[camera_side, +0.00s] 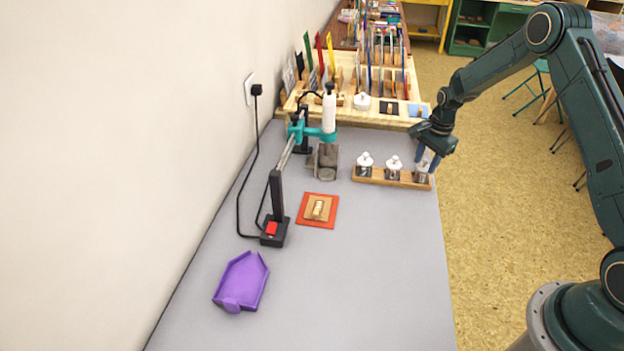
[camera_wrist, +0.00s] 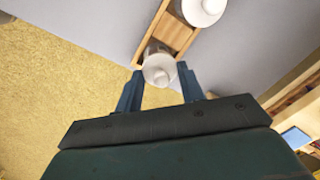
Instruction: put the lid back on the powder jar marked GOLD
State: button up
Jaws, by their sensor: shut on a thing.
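A wooden rack (camera_side: 376,179) near the table's right edge holds three jars in a row. The left jar (camera_side: 364,169) and the middle jar (camera_side: 393,172) wear white knobbed lids. The right jar (camera_side: 421,176) stands under my gripper (camera_side: 427,160). The jar labels are too small to read, so I cannot tell which is GOLD. In the wrist view my gripper (camera_wrist: 160,74) is shut on a white lid (camera_wrist: 160,72), with the end jar (camera_wrist: 153,47) just beyond it. I cannot tell whether the lid touches this jar.
A wooden organizer (camera_side: 375,117) stands behind. The right front table is clear.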

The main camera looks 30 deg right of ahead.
jog(key=o, duration=1.5)
jog(key=shift+r, duration=3.5)
jog(key=shift+c, duration=0.5)
grip_shut()
